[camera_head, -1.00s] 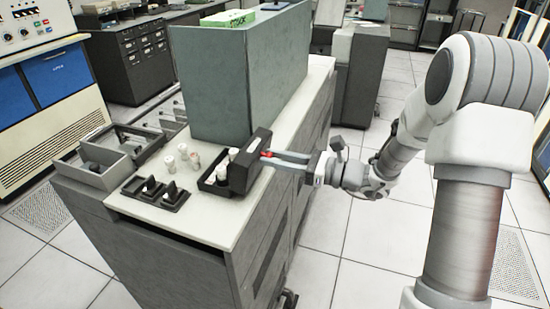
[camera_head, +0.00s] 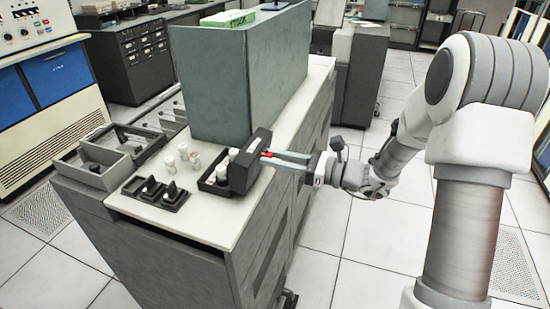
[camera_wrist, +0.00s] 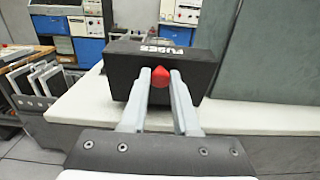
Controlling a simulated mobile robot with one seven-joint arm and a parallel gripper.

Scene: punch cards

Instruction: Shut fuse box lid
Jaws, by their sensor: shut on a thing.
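The black fuse box (camera_head: 208,182) sits on the white cabinet top, with white fuses showing inside it. Its lid (camera_head: 246,162) stands raised on the box's right side. In the wrist view the lid (camera_wrist: 190,72) shows "FUSES" lettering and a red knob (camera_wrist: 158,77). My gripper (camera_head: 272,155) reaches in from the right, and its two fingers are closed around the red knob. The wrist view shows the fingertips (camera_wrist: 158,80) on either side of the knob. The box's inside is hidden behind the lid in the wrist view.
A black switch holder (camera_head: 140,187) and grey open trays (camera_head: 92,180) lie farther left. A tall grey-green cabinet (camera_head: 220,90) stands behind the box. Floor is free right of the cabinet.

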